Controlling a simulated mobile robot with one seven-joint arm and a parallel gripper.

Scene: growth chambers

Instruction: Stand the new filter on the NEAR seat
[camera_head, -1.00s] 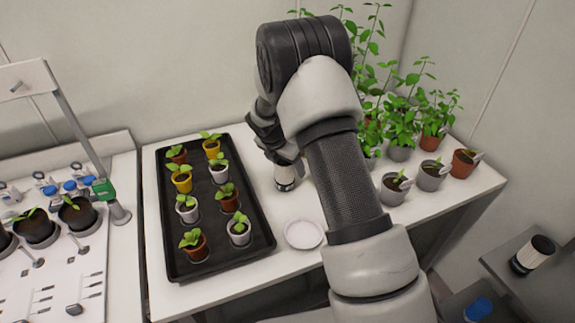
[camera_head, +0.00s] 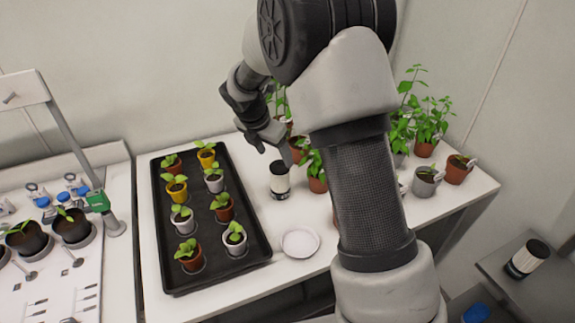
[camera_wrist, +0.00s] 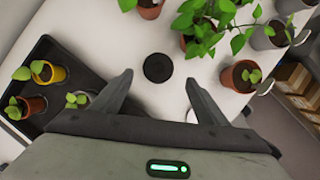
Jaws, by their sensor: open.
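A filter (camera_head: 279,180), a short cylinder with a black top and white lower band, stands upright on the white table. Its round black top (camera_wrist: 158,67) shows in the wrist view. A second filter (camera_head: 527,258) of similar look sits on a grey surface at the lower right. I cannot tell which is the new one. A shallow white round seat (camera_head: 300,242) lies empty in front of the first filter. My gripper (camera_head: 276,149) is open and empty, above and behind the first filter. In the wrist view the open fingers (camera_wrist: 158,77) point toward its top, apart from it.
A black tray (camera_head: 222,270) of several potted seedlings lies left of the filter. Taller potted plants (camera_head: 432,125) stand at the back right. A white bench with dark pots (camera_head: 72,228) is at far left. Bare table surrounds the seat.

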